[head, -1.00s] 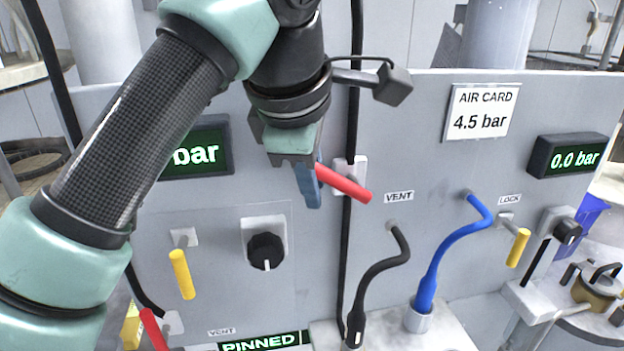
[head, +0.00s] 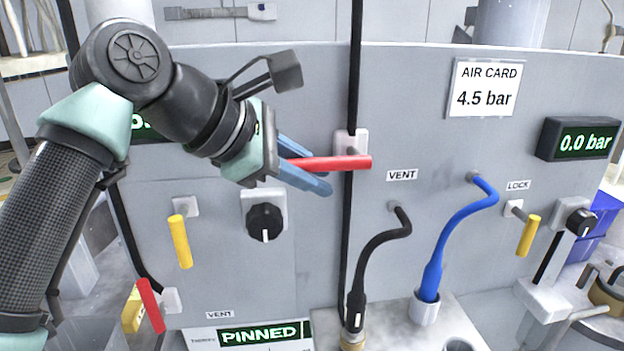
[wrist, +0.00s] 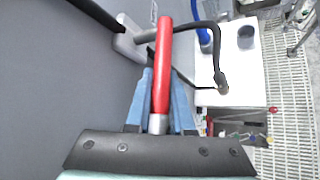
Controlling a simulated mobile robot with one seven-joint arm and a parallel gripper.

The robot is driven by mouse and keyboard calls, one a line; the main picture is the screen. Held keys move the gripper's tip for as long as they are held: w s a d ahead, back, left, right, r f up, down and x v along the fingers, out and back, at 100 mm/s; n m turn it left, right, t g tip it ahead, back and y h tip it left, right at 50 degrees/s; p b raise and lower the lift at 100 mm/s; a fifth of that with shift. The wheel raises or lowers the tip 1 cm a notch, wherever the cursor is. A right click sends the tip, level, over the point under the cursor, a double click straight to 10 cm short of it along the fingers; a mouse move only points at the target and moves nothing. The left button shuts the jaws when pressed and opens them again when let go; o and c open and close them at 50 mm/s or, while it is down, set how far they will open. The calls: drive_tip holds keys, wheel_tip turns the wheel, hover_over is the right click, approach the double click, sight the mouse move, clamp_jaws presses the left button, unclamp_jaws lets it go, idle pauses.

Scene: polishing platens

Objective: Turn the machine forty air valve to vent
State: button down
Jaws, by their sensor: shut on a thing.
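A red valve lever (head: 340,163) stands out from a white mount (head: 351,138) on the grey panel, and lies about level in the head view. A "VENT" label (head: 402,175) is just right of its tip. My gripper (head: 322,188) comes from the left, its blue fingers shut on the lever. In the wrist view the red lever (wrist: 163,75) runs between the two fingers (wrist: 160,100), with its far end beyond them and the mount (wrist: 128,40) at upper left. The machine number is not readable.
A second red lever (head: 150,305) is at lower left near another "VENT" label. Yellow levers (head: 181,240) (head: 528,236), a black knob (head: 265,222), and black (head: 375,245) and blue (head: 445,240) hoses are nearby. The air card (head: 485,88) reads 4.5 bar; the right display (head: 578,139) reads 0.0 bar.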

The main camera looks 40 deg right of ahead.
drive_tip(key=shift+f, duration=0.1)
idle(0.4)
drive_tip(key=c, duration=1.1)
unclamp_jaws()
drive_tip(key=shift+a, duration=0.1)
drive_tip(key=b+v, duration=0.1)
drive_tip(key=v, duration=1.2)
drive_tip(key=shift+w, duration=0.1)
drive_tip(key=shift+f, duration=0.1)
